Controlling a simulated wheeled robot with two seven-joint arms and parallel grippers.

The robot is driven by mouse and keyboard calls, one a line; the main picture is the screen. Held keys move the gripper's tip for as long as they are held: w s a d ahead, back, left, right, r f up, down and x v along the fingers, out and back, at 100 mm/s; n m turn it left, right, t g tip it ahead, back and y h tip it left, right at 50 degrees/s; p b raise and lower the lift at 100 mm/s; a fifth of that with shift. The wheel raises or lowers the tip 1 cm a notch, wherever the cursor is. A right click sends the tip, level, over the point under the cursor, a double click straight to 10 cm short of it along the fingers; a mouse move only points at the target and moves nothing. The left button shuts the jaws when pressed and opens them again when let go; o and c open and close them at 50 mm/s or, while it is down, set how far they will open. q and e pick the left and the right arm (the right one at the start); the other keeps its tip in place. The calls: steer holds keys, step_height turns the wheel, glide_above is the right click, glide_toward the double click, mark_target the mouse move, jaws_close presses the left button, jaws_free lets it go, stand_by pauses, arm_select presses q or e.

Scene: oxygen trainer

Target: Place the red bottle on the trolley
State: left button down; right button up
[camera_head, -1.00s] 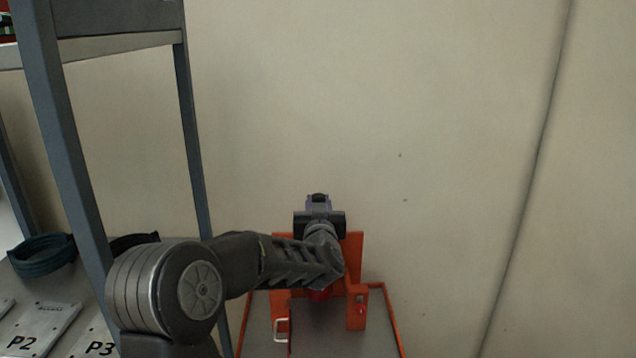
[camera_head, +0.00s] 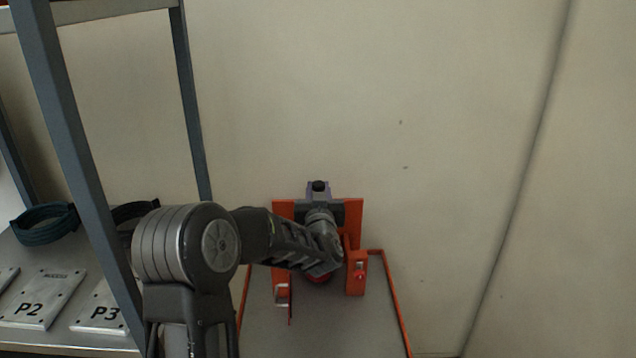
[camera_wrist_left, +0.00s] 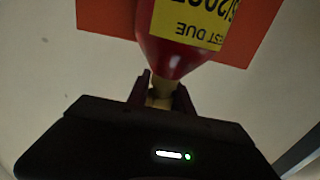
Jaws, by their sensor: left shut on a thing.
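The red bottle (camera_wrist_left: 172,58) with a yellow label fills the top of the left wrist view. My left gripper (camera_wrist_left: 162,92) is shut on its brass-coloured neck. In the head view only a small red part of the bottle (camera_head: 320,278) shows below my left wrist; my arm hides the rest. The orange trolley (camera_head: 357,285), with an upright back frame and a grey floor, stands against the wall, and the bottle is at its back frame. I cannot tell whether the bottle touches the trolley floor. My right gripper is not in view.
A grey metal shelf rack (camera_head: 60,130) stands at the left, with plates marked P2 (camera_head: 42,298) and P3 (camera_head: 100,310) and a dark teal strap ring (camera_head: 45,226) on it. The wall (camera_head: 450,120) closes off the back. The trolley's front floor (camera_head: 330,330) is clear.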

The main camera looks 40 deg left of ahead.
arm_select(q)
steer(key=shift+r, duration=0.25)
steer(key=c, duration=1.5)
jaws_free()
steer(key=shift+f, duration=0.25)
steer(key=shift+c, duration=0.2)
steer(key=o, duration=0.4)
steer(key=shift+s+d+r, duration=0.1)
steer(key=b+v, duration=0.2)
steer(key=v, duration=1)
